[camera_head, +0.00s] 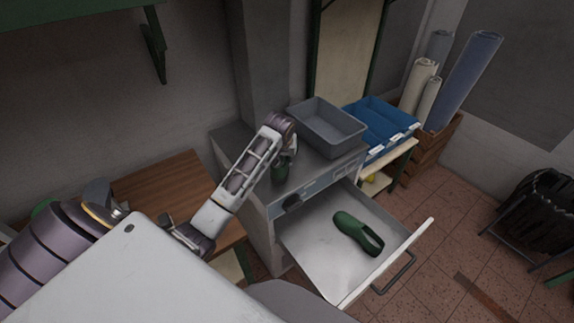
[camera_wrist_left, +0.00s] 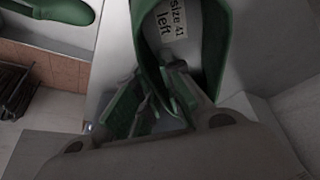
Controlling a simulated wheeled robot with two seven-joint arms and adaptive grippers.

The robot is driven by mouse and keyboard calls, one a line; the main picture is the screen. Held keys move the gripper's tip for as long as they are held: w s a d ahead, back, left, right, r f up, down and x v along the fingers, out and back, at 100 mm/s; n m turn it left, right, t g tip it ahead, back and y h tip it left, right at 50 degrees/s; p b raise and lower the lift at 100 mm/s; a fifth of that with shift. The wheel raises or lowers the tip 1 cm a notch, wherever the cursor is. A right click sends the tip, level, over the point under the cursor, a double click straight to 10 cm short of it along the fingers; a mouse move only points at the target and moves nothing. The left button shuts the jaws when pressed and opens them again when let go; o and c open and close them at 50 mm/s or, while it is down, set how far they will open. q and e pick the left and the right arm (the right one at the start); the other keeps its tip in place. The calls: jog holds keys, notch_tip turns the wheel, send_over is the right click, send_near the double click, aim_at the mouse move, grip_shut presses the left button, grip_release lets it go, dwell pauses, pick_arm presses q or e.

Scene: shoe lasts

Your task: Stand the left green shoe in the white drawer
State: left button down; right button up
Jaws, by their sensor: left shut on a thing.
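The white drawer (camera_head: 312,250) is pulled out of the grey cabinet. A green shoe (camera_head: 358,233) lies inside it, towards the right, and also shows at the top left of the left wrist view (camera_wrist_left: 62,12). My left gripper (camera_head: 289,150) is shut on another green shoe (camera_head: 282,170), over the cabinet top behind the drawer. In the left wrist view this shoe (camera_wrist_left: 215,45) has a white label reading "size 41 left", and my fingers (camera_wrist_left: 160,98) are at its near rim. I cannot tell whether it touches the cabinet. My right gripper is out of view.
A grey bin (camera_head: 327,127) stands on the cabinet top (camera_head: 235,140), right beside the held shoe. Blue bins (camera_head: 380,125) are on a stand further right. Rolls (camera_head: 465,75) stand in a wooden crate (camera_head: 432,150). The drawer's left part is bare.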

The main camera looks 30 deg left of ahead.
pick_arm(q)
jog(key=shift+f+p, duration=0.3)
jog(key=shift+f, duration=1.5)
jog(key=c, duration=1.5)
grip_release()
jog(key=shift+s+d+r, duration=0.1)
jog(key=shift+s+r, duration=0.2)
jog(key=shift+r, duration=0.35)
jog(key=b+v, duration=0.1)
jog(key=v, duration=0.8)
jog(key=shift+r+b, duration=0.1)
jog(key=shift+b, duration=0.25)
jog(key=shift+s+d+r, duration=0.1)
jog(key=shift+s+r, duration=0.15)
jog(key=shift+r, duration=0.35)
